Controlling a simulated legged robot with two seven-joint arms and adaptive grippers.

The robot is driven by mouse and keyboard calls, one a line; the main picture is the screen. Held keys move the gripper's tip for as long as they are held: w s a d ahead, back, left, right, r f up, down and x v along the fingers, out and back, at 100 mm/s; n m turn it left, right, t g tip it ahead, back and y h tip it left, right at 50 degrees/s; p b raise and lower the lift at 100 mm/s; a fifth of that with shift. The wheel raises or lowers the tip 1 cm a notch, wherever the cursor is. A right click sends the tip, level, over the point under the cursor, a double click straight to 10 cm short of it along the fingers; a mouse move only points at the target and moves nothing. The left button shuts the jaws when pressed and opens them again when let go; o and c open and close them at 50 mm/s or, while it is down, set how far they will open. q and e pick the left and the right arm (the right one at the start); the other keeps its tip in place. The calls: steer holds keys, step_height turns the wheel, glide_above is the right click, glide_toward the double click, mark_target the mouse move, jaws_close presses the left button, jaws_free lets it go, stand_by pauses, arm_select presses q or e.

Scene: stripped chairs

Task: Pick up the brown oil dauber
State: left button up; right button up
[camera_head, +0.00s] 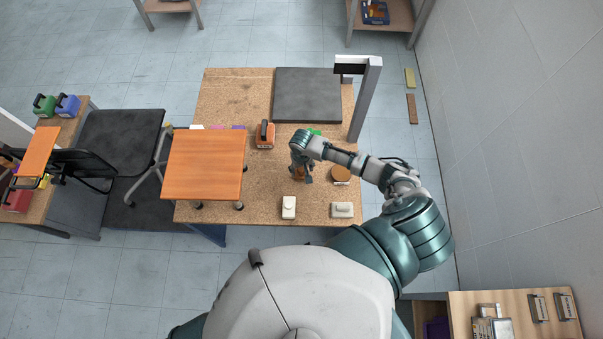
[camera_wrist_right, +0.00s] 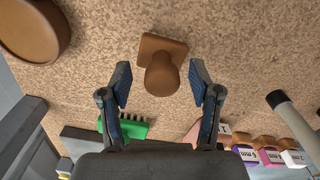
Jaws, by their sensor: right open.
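A brown dauber-like piece with a square base and a rounded knob (camera_wrist_right: 161,72) stands on the speckled brown tabletop (camera_wrist_right: 235,50). My right gripper (camera_wrist_right: 161,82) is open, its two dark fingers on either side of the knob in the wrist view, with gaps to both. In the head view my right gripper (camera_head: 301,173) is low over the right part of the table, and a little brown of the piece (camera_head: 298,177) shows beneath it. The gripper hides most of it there. My left gripper is not in view.
A round brown object (camera_head: 341,174) lies close to the right, also in the wrist view (camera_wrist_right: 30,28). White pieces (camera_head: 288,207) (camera_head: 342,210) stand near the front edge. A green brush (camera_wrist_right: 125,128), an orange item (camera_head: 265,134) and a grey post (camera_head: 366,98) are near.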

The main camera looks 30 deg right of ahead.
steer(key=shift+a, duration=0.1)
jaws_close()
steer(key=shift+r, duration=0.2)
steer(key=shift+r, duration=0.6)
step_height(320, 180, up, 2)
steer(key=shift+r, duration=0.15)
steer(key=s+a, duration=0.3)
steer(key=s, duration=0.4)
steer(key=s+a+r, duration=0.1)
steer(key=s+a, duration=0.1)
steer(key=s, duration=0.6)
steer(key=shift+a+r, duration=0.15)
steer(key=shift+a, duration=0.25)
steer(key=c, duration=0.8)
jaws_free()
steer(key=c, duration=0.3)
